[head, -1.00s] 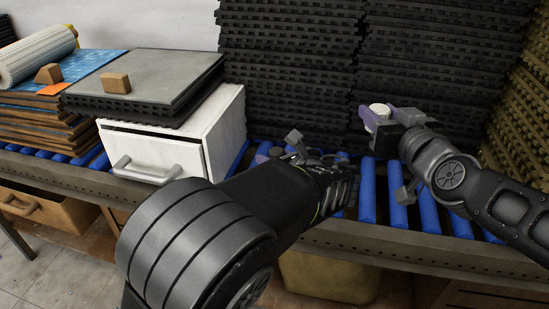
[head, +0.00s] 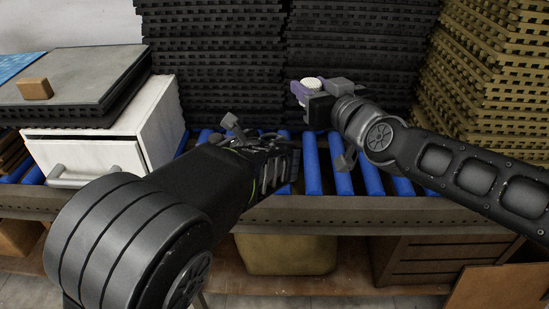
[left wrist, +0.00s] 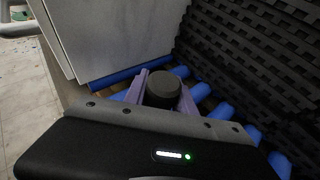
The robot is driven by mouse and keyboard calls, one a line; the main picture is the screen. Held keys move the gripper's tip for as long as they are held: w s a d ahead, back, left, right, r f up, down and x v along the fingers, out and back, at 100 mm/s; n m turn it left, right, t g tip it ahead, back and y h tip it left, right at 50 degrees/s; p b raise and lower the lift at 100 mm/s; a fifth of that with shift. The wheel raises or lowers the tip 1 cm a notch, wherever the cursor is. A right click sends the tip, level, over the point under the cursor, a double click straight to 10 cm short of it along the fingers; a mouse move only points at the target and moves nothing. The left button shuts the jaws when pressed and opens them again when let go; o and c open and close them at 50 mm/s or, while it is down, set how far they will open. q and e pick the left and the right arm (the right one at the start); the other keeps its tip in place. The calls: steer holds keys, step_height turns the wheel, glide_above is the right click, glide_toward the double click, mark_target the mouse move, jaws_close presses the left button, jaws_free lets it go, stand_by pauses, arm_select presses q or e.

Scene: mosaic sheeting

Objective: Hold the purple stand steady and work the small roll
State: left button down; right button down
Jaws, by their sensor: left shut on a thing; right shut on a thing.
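My right gripper (head: 307,89) is above the blue rollers in front of the black mats. It is shut on a small white ridged round piece (head: 313,83), with purple parts beside it. My left gripper (left wrist: 160,92) is low near the white cabinet. In the left wrist view, it is shut on a short dark grey cylinder (left wrist: 163,88) between two purple strips. In the head view, my left arm mostly hides that grip. I cannot tell whether the purple parts belong to a stand or to the fingers. I see no separate purple stand.
The white drawer cabinet (head: 161,120) stands left, bearing dark slabs (head: 80,75) and a tan block (head: 35,88). Tall stacks of black mats (head: 215,60) close off the back; yellow mats (head: 500,70) rise at the right. Blue rollers (head: 312,165) show bare between my arms.

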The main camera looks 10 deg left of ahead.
arm_select(q)
steer(key=c, duration=0.9)
jaws_free()
steer(key=shift+c, duration=0.2)
steer(key=v, duration=1.2)
steer(key=shift+d+f, duration=0.1)
